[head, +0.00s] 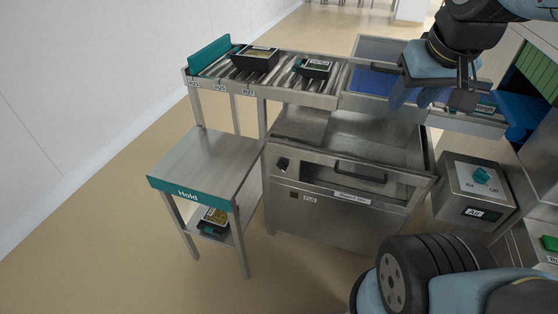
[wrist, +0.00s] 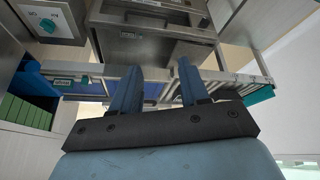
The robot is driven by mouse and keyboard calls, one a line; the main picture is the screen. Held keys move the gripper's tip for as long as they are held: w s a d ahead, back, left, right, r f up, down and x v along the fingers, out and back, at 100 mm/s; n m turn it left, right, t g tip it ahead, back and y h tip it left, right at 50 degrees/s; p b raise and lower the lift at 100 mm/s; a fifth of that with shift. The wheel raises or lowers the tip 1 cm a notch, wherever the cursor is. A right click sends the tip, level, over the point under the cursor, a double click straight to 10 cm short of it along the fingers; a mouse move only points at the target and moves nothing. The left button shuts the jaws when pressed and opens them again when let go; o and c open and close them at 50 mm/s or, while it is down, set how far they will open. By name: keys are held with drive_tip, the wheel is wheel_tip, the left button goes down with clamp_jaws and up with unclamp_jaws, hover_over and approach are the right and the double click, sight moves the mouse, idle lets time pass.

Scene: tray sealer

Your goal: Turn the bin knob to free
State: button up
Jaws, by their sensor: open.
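The steel bin (head: 330,222) stands under the conveyor in the head view, with a bar handle, a white label and a small "Full" marker on its front. A small dark fitting (head: 283,164) on the upper left of the front may be the bin knob; its setting is too small to read. My gripper (head: 414,98) is above and behind the bin's right side, at the conveyor, well apart from that fitting. Its blue fingers are spread with nothing between them, as the wrist view (wrist: 156,88) also shows. The bin (wrist: 150,45) is upside down at the top there.
A grey box with a teal air knob (head: 482,175) stands right of the bin. The roller conveyor (head: 290,76) carries two dark trays (head: 254,58). The Hold table (head: 205,160) stands left, with a tray on its lower shelf. Floor before the bin is clear.

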drive_tip(key=w+a+f+n+g+h, duration=0.1)
drive_tip(key=w+a+f+n+h, duration=0.2)
drive_tip(key=w+f+n+h, duration=0.6)
drive_tip(key=w+a+f+n+g+h, duration=0.2)
drive_tip(key=w+a+f+n+h, duration=0.2)
drive_tip(key=w+f+n, duration=0.7)
drive_tip(key=w+a+f+n+t, duration=0.4)
drive_tip(key=a+f+n+t, duration=0.6)
drive_tip(key=f, duration=0.6)
drive_tip(key=n+t+y, duration=0.5)
drive_tip(key=n+y, duration=0.2)
drive_tip(key=n, duration=0.4)
approach(280, 168)
drive_tip(key=x, duration=0.8)
drive_tip(key=shift+w+r, duration=0.1)
drive_tip(key=shift+w, duration=0.3)
clamp_jaws()
